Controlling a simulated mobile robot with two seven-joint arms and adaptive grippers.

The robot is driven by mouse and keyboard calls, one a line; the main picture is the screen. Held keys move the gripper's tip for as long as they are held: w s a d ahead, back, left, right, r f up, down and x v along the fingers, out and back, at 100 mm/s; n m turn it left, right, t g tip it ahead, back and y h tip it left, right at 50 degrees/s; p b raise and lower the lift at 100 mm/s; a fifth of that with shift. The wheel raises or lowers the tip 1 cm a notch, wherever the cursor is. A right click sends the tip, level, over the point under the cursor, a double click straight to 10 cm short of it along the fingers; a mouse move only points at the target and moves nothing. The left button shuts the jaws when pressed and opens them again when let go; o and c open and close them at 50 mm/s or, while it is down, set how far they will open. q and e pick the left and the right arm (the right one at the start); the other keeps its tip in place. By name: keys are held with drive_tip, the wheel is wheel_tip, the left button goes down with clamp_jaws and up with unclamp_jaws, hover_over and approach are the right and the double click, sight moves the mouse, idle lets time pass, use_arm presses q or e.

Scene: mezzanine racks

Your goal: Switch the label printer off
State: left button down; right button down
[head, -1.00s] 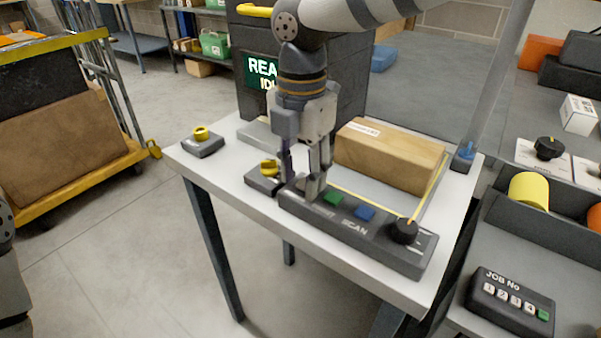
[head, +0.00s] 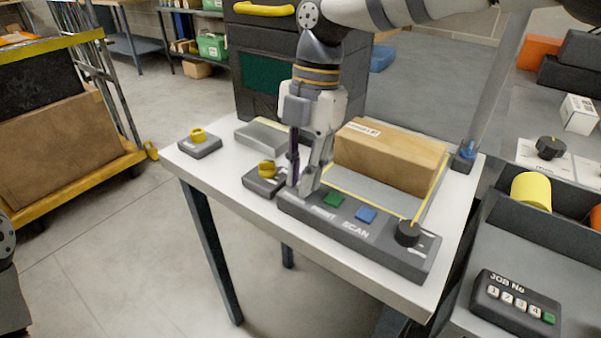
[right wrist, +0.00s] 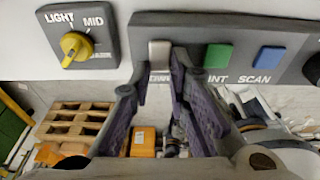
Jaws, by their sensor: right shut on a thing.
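The label printer is the dark box (head: 240,105) at the back of the white table, with a yellow handle on top. Its green-framed screen (head: 262,72) is dark, without text. In front lies a grey control panel (head: 345,245) with a green PRINT button (head: 306,200), a blue SCAN button (head: 366,215) and a black knob (head: 408,233). My right gripper (head: 305,186) is at the panel's left end. In the right wrist view its fingers are shut on a light grey switch (right wrist: 160,53), whose label is partly covered. My left gripper is not in view.
A cardboard box (head: 390,157) lies on the table behind the panel. A yellow selector knob (right wrist: 76,46) marked LIGHT and MID sits just left of the panel. Another yellow-topped unit (head: 200,144) stands farther left. A job-number keypad (head: 515,303) is at lower right.

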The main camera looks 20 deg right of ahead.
drive_tip(key=c, duration=1.5)
unclamp_jaws()
drive_tip(key=r, duration=0.4)
drive_tip(key=w+d+r, duration=0.1)
drive_tip(key=r, duration=0.6)
drive_tip(key=shift+w+d+r, duration=0.2)
drive_tip(key=shift+d+r, duration=0.2)
drive_tip(key=shift+f, duration=0.1)
